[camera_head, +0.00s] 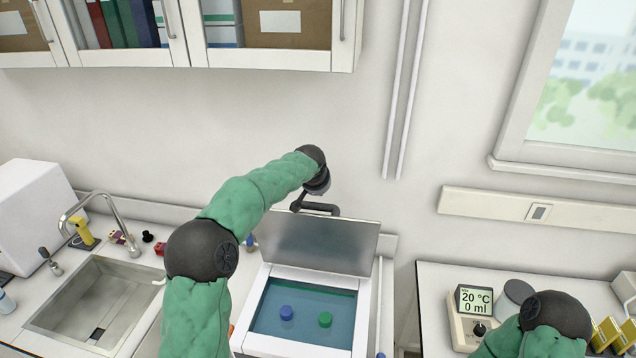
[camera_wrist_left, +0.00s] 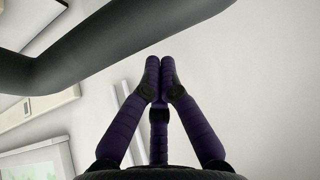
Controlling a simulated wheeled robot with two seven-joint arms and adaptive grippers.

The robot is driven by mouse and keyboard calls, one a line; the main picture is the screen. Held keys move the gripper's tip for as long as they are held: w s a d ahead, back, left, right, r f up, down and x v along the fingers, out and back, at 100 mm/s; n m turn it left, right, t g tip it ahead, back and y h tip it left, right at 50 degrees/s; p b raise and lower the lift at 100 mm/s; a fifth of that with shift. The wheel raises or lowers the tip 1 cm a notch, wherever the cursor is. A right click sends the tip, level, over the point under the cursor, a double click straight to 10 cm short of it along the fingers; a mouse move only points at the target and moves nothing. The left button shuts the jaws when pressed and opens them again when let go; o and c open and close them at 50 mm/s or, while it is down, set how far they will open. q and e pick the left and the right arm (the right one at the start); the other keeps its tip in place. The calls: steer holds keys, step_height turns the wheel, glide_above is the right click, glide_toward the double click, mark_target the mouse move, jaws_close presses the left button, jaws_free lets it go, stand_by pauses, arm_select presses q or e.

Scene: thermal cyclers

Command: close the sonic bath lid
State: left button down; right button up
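The sonic bath (camera_head: 257,343) stands on the counter with its grey lid (camera_head: 320,245) open, raised at the back. A dark handle (camera_head: 322,209) sticks up at the lid's top edge. The tub holds blue liquid with a blue cap and a green cap in it. My left gripper (camera_head: 298,206) is at the lid's top edge, close by the handle; whether it touches cannot be told. In the left wrist view, its purple fingers (camera_wrist_left: 160,64) are together with nothing between them, and a dark curved bar, apparently the handle (camera_wrist_left: 110,45), crosses above. My right gripper is out of view.
A sink with a tap (camera_head: 108,222) lies left of the bath. A temperature display device (camera_head: 473,305) stands on the right counter, near my right arm. Wall cabinets (camera_head: 190,60) hang above at the left. The wall behind the lid is bare.

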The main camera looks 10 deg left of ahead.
arm_select(q)
steer(key=shift+s+r, duration=0.2)
steer(key=shift+s, duration=1.85)
